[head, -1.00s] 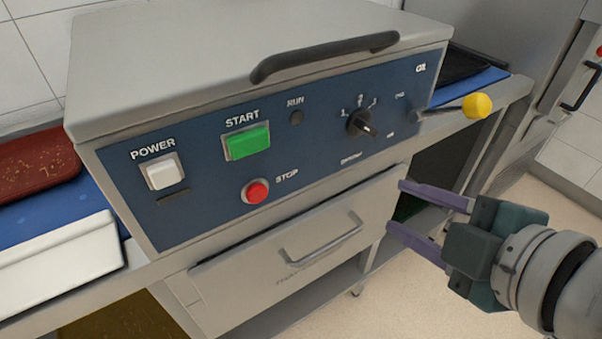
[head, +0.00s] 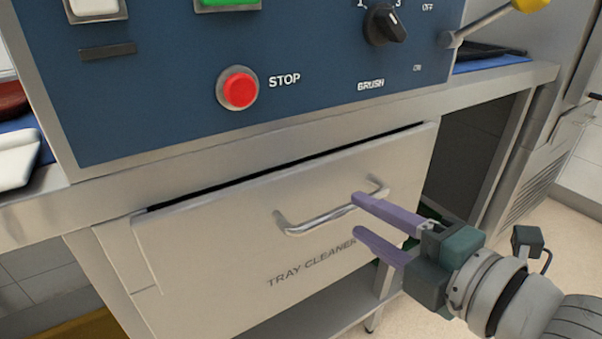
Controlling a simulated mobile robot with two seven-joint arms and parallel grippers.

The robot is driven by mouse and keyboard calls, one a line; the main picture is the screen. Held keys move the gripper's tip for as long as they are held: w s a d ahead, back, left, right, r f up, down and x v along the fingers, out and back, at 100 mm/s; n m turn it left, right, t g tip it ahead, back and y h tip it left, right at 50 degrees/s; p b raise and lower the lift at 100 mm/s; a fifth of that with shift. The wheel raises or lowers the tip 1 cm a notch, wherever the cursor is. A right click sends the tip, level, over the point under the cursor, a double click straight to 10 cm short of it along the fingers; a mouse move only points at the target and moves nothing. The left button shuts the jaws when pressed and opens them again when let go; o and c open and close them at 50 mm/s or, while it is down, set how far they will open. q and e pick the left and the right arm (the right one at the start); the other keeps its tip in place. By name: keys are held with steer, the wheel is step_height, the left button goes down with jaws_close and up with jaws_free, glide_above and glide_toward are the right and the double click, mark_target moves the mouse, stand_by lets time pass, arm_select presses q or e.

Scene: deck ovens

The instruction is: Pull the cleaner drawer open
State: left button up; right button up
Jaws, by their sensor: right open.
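The cleaner drawer (head: 210,245) is a light metal front marked "TRAY CLEANER" below the blue control panel. A dark gap runs along its top edge; I cannot tell whether it stands out at all. Its curved metal bar handle (head: 318,218) is on the upper middle of the front. My right gripper (head: 355,217) is open, with its two purple fingers pointing left. The upper finger overlaps the right part of the handle in the picture; contact cannot be told. My left gripper is not in view.
The blue control panel (head: 180,105) above carries a red stop button (head: 238,88), a black brush knob (head: 384,25) and a yellow-tipped lever (head: 490,22). A low shelf (head: 330,305) lies below the drawer. Open floor (head: 565,235) is at the right.

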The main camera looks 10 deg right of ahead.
mark_target(350, 211)
steer(key=shift+b+x, duration=0.6)
steer(key=shift+x, duration=1.8)
steer(key=shift+c, duration=0.2)
jaws_close()
